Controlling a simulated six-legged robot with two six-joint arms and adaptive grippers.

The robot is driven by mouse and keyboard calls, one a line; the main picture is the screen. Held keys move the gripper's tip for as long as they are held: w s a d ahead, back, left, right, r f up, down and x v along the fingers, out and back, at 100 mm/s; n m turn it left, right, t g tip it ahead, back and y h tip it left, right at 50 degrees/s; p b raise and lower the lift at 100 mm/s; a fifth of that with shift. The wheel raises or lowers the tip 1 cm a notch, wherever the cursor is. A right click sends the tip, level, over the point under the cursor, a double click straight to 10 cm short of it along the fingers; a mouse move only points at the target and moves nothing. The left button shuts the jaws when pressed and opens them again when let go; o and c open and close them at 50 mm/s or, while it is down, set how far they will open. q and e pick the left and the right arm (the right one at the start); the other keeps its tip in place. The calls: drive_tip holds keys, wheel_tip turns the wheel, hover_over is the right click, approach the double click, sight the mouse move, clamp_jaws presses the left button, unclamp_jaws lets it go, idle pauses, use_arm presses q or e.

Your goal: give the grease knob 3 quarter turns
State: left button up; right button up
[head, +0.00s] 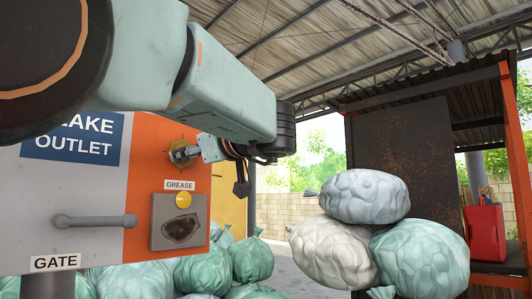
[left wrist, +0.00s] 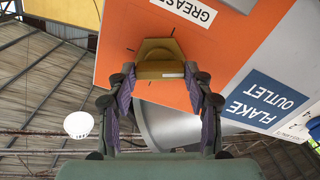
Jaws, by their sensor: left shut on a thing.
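The grease knob (left wrist: 160,70) is yellow and sits on the orange panel face. In the left wrist view it stands between my left gripper's fingertips (left wrist: 160,82), with one finger on each side. Dark tick marks show on the panel around it. In the head view my left gripper (head: 186,153) is at the panel, and the knob is mostly hidden behind it. The gripper is shut on the knob. The GREASE label (head: 179,185) is just below the gripper in the head view. My right gripper is not in view.
Below the label are a yellow round part (head: 183,200) and a grey plate with a dark window (head: 180,230). A grey bar handle (head: 94,221) projects from the panel at left. Filled bags (head: 335,252) are piled at right, and green bags (head: 205,270) lie below the panel.

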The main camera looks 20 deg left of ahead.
use_arm(q)
drive_tip(key=shift+m, duration=2.2)
drive_tip(key=o, duration=1.2)
wheel_tip(320, 180, up, 10)
drive_tip(key=shift+f, duration=0.1)
